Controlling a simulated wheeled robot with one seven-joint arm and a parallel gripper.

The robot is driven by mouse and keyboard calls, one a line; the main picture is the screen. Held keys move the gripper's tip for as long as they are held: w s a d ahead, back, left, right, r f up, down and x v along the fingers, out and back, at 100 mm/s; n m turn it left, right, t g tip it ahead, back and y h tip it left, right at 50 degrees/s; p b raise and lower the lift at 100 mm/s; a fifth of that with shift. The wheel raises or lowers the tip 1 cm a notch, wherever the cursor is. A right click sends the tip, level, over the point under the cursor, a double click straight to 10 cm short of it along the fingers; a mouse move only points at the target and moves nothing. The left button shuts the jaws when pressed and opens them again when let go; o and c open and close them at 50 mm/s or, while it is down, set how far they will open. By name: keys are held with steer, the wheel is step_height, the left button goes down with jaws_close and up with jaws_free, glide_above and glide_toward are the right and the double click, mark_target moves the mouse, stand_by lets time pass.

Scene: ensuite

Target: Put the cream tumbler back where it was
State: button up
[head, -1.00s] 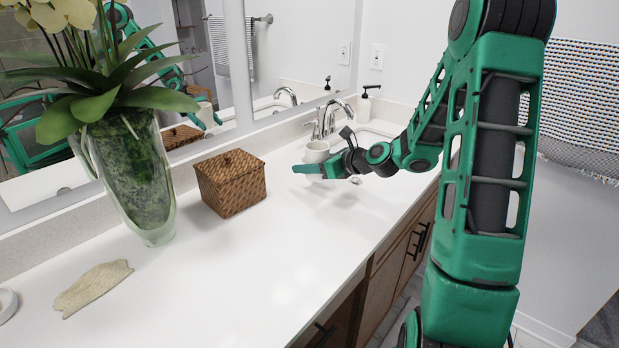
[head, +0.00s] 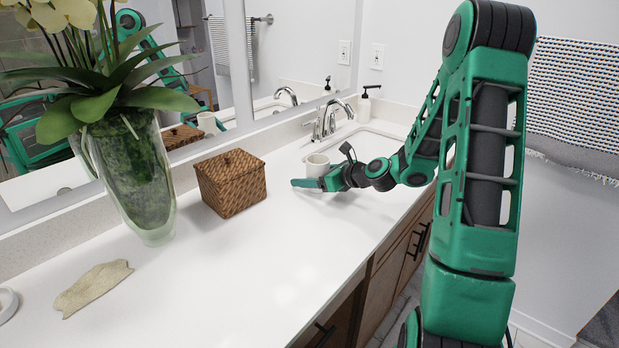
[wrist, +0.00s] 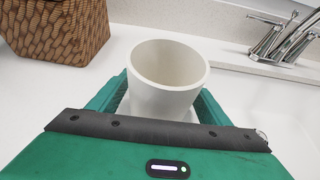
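The cream tumbler (head: 317,163) is upright, in the head view just in front of the sink's left side. In the wrist view the tumbler (wrist: 166,82) stands between the two green fingers, its open mouth facing up and empty. My gripper (head: 318,184) is low over the counter and appears shut on the tumbler; in the wrist view the gripper (wrist: 163,103) has a finger on each side of it. The tumbler's base is hidden by the gripper, so I cannot tell whether it touches the counter.
A woven lidded basket (head: 231,183) is left of the tumbler, with a glass vase (head: 140,185) of flowers beyond it. The faucet (head: 325,121), sink (head: 365,141) and soap bottle (head: 365,106) are behind.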

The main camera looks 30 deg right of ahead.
steer(key=shift+r, duration=0.1)
steer(key=v, duration=1.2)
steer(key=shift+d, duration=0.1)
steer(key=shift+s, duration=0.1)
